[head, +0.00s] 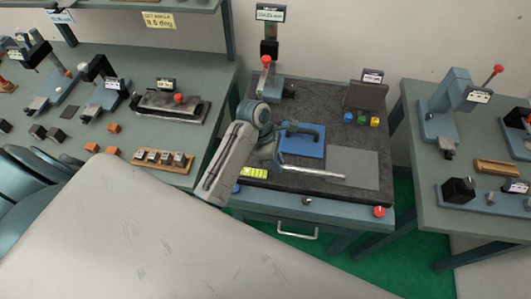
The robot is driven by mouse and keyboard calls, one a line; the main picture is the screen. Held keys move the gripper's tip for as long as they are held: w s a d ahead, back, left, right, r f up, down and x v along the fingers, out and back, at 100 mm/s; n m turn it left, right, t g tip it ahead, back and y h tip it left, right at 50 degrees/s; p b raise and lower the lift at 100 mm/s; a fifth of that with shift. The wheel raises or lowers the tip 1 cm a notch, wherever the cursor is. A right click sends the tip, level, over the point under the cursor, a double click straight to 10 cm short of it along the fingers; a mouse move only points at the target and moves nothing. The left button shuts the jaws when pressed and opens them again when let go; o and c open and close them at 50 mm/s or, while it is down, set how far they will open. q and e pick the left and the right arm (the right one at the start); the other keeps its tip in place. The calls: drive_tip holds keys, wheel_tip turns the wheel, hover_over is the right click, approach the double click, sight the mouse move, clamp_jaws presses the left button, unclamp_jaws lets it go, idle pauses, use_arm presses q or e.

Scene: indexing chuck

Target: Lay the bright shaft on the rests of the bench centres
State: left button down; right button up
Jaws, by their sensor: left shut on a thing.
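The bright shaft (318,173) is a thin silver rod, nearly level, at the middle of the granite-like plate on the centre table. Its left end is at my left gripper (275,158), which is shut on it; the fingertips are small and partly hidden by my wrist. I cannot tell whether the shaft touches the plate. A long blue base with a black block (458,190) and small posts on the right table may be the bench centres; its label is too small to read. My right gripper is out of view.
A yellow-green level (254,173) is near the front edge. Several small coloured cubes (362,119) sit behind. A gap separates the centre and right tables.

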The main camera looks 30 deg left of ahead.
use_arm(q)
drive_tip(key=a, duration=0.1)
drive_tip(key=w+a, duration=0.1)
drive_tip(key=a, duration=0.1)
drive_tip(key=w+a, duration=0.1)
drive_tip(key=a, duration=0.1)
drive_tip(key=shift+w+f, duration=0.2)
drive_tip(key=shift+w, duration=0.05)
drive_tip(key=shift+w+a, duration=0.15)
drive_tip(key=shift+a, duration=0.3)
drive_tip(key=shift+f, duration=1.75)
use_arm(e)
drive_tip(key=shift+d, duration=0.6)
use_arm(q)
drive_tip(key=c, duration=1.7)
unclamp_jaws()
drive_tip(key=shift+f, duration=0.1)
drive_tip(key=shift+o, duration=0.6)
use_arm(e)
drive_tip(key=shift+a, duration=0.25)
